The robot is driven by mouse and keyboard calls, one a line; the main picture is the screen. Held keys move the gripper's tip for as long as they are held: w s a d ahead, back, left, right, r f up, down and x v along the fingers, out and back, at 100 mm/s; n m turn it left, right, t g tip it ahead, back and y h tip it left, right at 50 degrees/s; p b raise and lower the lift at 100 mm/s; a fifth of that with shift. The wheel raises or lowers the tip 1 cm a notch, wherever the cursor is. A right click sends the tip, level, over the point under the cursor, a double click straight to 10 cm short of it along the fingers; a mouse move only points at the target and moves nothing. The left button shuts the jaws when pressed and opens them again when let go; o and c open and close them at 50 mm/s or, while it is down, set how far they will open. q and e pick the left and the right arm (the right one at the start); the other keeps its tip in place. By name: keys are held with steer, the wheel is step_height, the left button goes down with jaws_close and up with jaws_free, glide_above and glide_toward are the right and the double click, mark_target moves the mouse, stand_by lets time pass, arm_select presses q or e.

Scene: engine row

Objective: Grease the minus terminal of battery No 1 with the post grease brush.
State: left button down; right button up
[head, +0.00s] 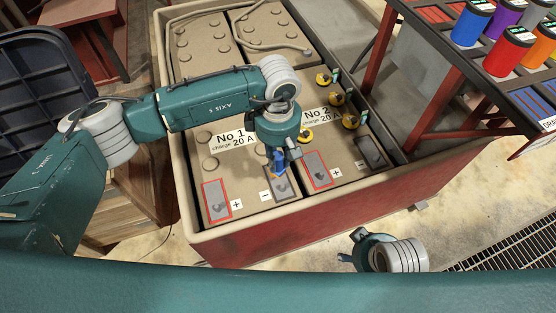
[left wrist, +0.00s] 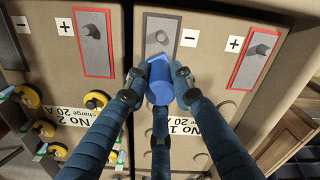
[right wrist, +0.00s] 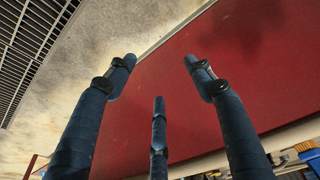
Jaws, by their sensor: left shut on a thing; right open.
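Battery No 1 (head: 235,165) lies in the left half of the open crate. Its minus terminal (head: 283,187) is a grey post on a grey plate, and it also shows in the left wrist view (left wrist: 161,36). My left gripper (head: 277,158) is shut on a blue cylindrical thing, seemingly the post grease brush (left wrist: 159,82), just beside the minus post.
Red-framed plus terminals (head: 216,200) and (head: 318,170) flank the minus plate. Battery No 2 (head: 350,145) adjoins on the right, with yellow-capped fittings (head: 337,99) on it. A rack with coloured cans (head: 508,50) stands at the right. The crate rim (head: 300,205) runs along the front.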

arm_select(q)
steer(key=shift+w+r+p, duration=0.1)
steer(key=shift+r+p, duration=0.2)
steer(key=shift+r, duration=0.5)
steer(key=shift+r+p, duration=0.6)
steer(key=shift+r, duration=0.8)
arm_select(e)
step_height(320, 180, down, 7)
steer(key=s, duration=0.1)
steer(key=shift+a, duration=0.15)
